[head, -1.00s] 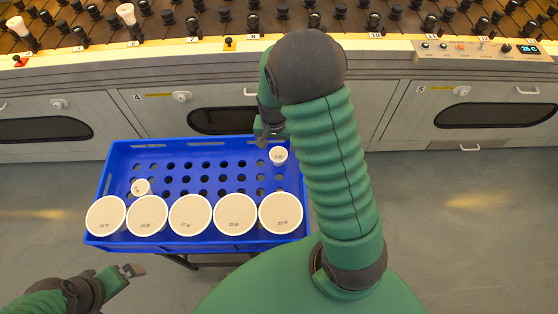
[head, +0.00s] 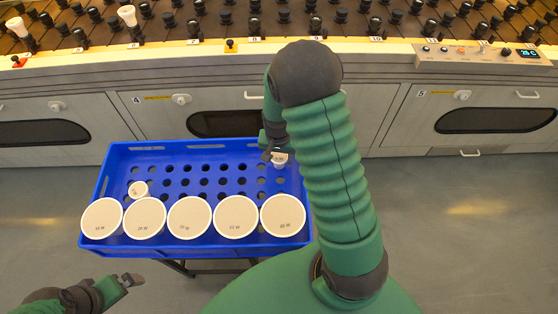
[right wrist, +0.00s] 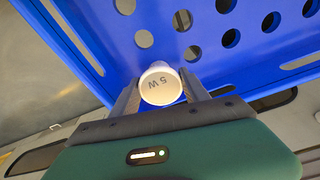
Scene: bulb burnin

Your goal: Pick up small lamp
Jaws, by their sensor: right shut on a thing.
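A small white lamp (head: 280,158) stands in the right back part of the blue crate (head: 104,190). My right gripper (head: 270,154) is at this lamp, and its arm hides part of the area. In the right wrist view the lamp (right wrist: 160,84), its round face marked 5 W, sits between the two fingers of my right gripper (right wrist: 158,92), which is shut on it. Another small white lamp (head: 138,189) is at the crate's left side. My left gripper (head: 130,281) is at the lower left, in front of the crate and away from the lamps; its jaw gap is unclear.
Several large white lamps (head: 189,217) line the crate's front. Empty holes fill the middle. Behind stands a grey bench (head: 380,115) with rows of dark sockets, a few white bulbs (head: 128,15) and a control panel (head: 480,52). Grey floor lies open on the right.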

